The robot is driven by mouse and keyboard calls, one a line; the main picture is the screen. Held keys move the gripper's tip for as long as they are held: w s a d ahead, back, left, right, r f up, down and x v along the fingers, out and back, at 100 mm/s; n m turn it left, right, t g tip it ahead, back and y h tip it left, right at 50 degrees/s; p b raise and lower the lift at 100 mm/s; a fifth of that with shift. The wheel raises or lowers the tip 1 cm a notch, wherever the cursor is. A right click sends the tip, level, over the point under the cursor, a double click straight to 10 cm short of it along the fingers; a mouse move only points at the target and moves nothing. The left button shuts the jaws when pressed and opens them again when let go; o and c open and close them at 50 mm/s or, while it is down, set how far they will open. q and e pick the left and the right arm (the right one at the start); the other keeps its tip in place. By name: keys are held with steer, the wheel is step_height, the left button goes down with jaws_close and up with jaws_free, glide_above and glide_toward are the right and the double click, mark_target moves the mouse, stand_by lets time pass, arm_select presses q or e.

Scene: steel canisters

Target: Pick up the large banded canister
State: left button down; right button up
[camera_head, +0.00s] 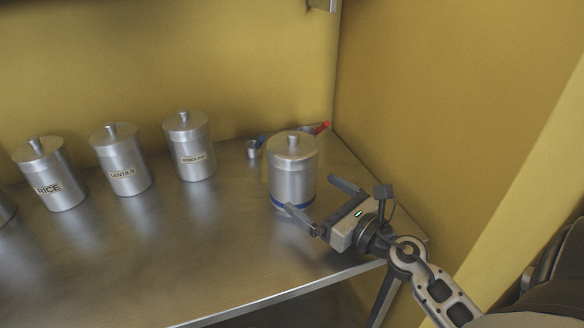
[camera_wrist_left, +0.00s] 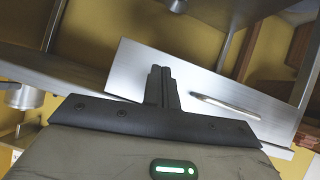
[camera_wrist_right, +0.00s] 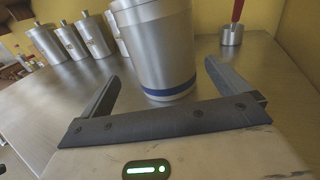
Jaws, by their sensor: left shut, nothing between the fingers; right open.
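The large banded canister (camera_head: 293,175) is a steel cylinder with a knobbed lid and a blue band near its base. It stands upright on the steel counter, near the right wall. My right gripper (camera_head: 316,195) is open beside it, at its near right side. In the right wrist view the canister (camera_wrist_right: 160,45) stands just ahead, between the lines of the two spread fingers (camera_wrist_right: 160,88); its top is cut off there. I cannot tell whether a finger touches it. My left gripper (camera_wrist_left: 162,78) is shut and empty in the left wrist view, and is outside the head view.
Labelled steel canisters for rice (camera_head: 50,175), lentils (camera_head: 121,160) and another word (camera_head: 189,147) stand in a row to the left. The counter's front (camera_head: 180,265) is clear.

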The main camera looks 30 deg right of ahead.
mark_target(293, 176)
steer(key=w, duration=0.2)
steer(key=shift+w+a, duration=0.2)
steer(key=shift+w, duration=0.15)
steer(key=w, duration=0.2)
steer(key=w+p, duration=0.1)
steer(key=w, duration=0.1)
steer(key=shift+w+a+r, duration=0.1)
steer(key=shift+w+r, duration=0.1)
steer(key=shift+w+a+f, duration=0.1)
steer(key=shift+w, duration=0.3)
steer(key=c, duration=0.9)
steer(key=shift+c, duration=0.6)
steer(key=shift+p, duration=0.3)
